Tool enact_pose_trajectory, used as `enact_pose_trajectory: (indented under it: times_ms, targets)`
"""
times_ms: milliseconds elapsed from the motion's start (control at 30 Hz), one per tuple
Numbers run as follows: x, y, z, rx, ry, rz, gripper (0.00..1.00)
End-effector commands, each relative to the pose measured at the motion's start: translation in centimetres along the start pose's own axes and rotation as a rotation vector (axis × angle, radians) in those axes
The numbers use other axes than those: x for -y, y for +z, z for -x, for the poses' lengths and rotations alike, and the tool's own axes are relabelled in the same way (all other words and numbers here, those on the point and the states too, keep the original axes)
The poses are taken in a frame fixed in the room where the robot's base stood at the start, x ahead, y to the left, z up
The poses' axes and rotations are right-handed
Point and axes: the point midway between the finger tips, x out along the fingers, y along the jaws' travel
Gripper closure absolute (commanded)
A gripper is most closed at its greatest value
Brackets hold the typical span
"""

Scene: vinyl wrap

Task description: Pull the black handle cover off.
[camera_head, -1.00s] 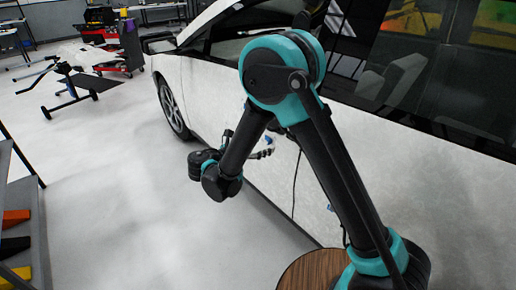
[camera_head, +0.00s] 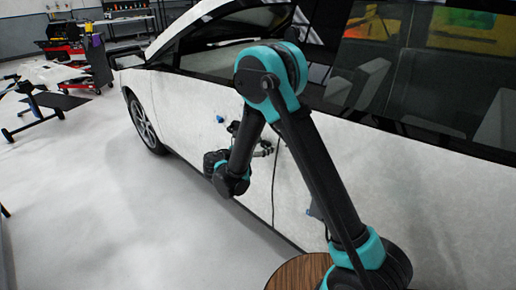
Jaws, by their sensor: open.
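My gripper (camera_head: 264,149) is small in the head view, beside the white car's door near a vertical dark seam. Its fingers point right and look open, with nothing clearly seen between them. I cannot make out the black handle cover; the dark arm and wrist block part of the door there, and dark parts near the gripper blend together. The white car (camera_head: 188,130) fills the middle and right. I cannot tell whether the gripper touches the door.
A small blue piece (camera_head: 220,118) shows left of my wrist, by the car's side. A round wooden top (camera_head: 290,274) is at the bottom. Red tool carts (camera_head: 66,52) and a dark stand (camera_head: 38,105) are at the far left.

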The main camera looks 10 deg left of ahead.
Motion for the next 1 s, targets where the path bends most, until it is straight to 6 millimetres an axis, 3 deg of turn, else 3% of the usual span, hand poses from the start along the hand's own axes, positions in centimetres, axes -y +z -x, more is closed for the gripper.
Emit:
enact_pose_trajectory:
  times_ms: [300, 700, 733, 1000]
  targets:
    - [0.00, 0.00, -0.18, 0.000, 0.000, 0.000, 0.38]
    - [0.00, 0.01, -0.16, 0.000, 0.000, 0.000, 0.88]
    - [0.00, 0.01, -0.16, 0.000, 0.000, 0.000, 0.64]
    - [0.00, 0.01, -0.15, 0.000, 0.000, 0.000, 0.97]
